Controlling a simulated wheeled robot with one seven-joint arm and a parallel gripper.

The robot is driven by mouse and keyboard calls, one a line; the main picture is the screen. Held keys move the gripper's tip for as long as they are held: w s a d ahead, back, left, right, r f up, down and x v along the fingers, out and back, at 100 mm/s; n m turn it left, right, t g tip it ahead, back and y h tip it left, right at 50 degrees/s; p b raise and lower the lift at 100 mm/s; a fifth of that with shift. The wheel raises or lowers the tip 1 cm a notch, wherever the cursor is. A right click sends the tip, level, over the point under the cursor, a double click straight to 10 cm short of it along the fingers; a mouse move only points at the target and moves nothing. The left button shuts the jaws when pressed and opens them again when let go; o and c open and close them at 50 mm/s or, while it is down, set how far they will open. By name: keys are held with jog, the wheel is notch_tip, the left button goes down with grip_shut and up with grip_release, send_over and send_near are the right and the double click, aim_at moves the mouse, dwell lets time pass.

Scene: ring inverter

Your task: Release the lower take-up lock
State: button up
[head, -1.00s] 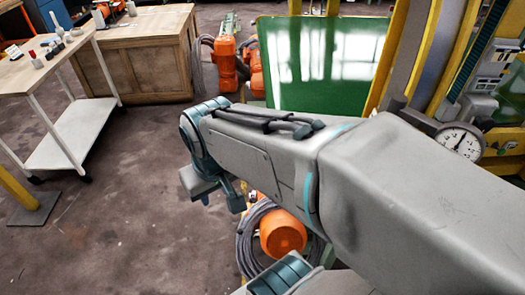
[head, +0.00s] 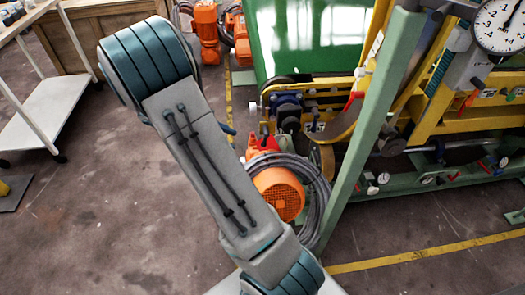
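The ring inverter machine, with yellow beams (head: 440,128) and a green frame post (head: 372,140), fills the right side of the head view. Small red levers show on it: one on the yellow beam (head: 353,100), one below the big dial (head: 468,99), and one on the low green rail (head: 453,176). I cannot tell which of them, if any, is the lower take-up lock. My grey and teal arm crosses the left middle of the view. My gripper does not show, so its state and any contact are hidden.
An orange motor (head: 279,194) with coiled grey cable (head: 322,207) sits on the floor beside the post. A white dial gauge (head: 500,24) is at the top right. A white cart (head: 38,106) stands left. Floor at the lower left is clear.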

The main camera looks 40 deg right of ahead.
aim_at(264, 142)
jog(key=w+d+f+n+h+b, duration=0.2)
jog(key=w+f+n+h+b, duration=0.15)
jog(key=f, duration=0.45)
jog(key=w+d+f+n+h+b, duration=0.2)
jog(key=w+f+h+b, duration=0.15)
jog(key=f, duration=0.35)
jog(key=shift+h, duration=0.3)
jog(key=b+x, duration=0.2)
jog(key=x, duration=1.1)
jog(key=shift+w+d+f, duration=0.1)
grip_shut()
